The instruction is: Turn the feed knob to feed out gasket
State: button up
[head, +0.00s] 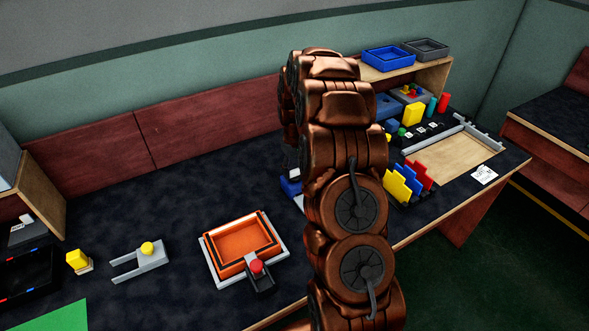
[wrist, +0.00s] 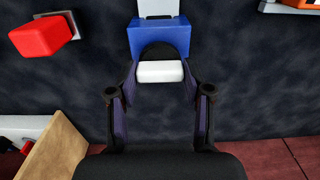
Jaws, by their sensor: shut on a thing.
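A blue box-shaped unit (wrist: 160,35) stands in the upper middle of the wrist view, with a dark round part on its near face and a white bar-shaped knob (wrist: 160,72) in front of that. My gripper (wrist: 160,74) has one finger on each side of the white knob and is shut on it. A pale flat piece (wrist: 158,8) shows beyond the blue unit; I cannot tell if it is gasket. In the head view my arm hides the gripper and knob; only a blue edge of the unit (head: 290,186) shows left of the arm.
An orange tray (head: 240,240) with a red-knobbed clamp (head: 257,266) sits left of my arm. A grey fork-shaped fixture with a yellow knob (head: 148,249) is farther left. Coloured plates (head: 398,187) stand close right of the arm. A red block (wrist: 40,36) shows at the wrist view's upper left.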

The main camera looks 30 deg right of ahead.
jog(key=shift+f+m+b, duration=0.1)
jog(key=shift+m+b, duration=0.3)
jog(key=shift+b, duration=0.15)
jog(key=shift+f+m+b, duration=0.15)
jog(key=shift+m+b, duration=0.75)
jog(key=shift+b, duration=0.2)
jog(key=m+b, duration=0.2)
jog(key=shift+m, duration=0.4)
jog(key=m+b, duration=0.2)
jog(key=m, duration=0.1)
jog(key=shift+m+b, duration=0.3)
jog(key=shift+b, duration=0.05)
jog(key=m+b, duration=0.2)
jog(key=m, duration=0.2)
jog(key=shift+m, duration=0.3)
jog(key=m, duration=0.2)
jog(key=m+b, duration=0.1)
jog(key=m, duration=0.1)
jog(key=shift+r, duration=0.25)
jog(key=shift+m, duration=0.3)
jog(key=o, duration=1.2)
jog(key=shift+c, duration=0.2)
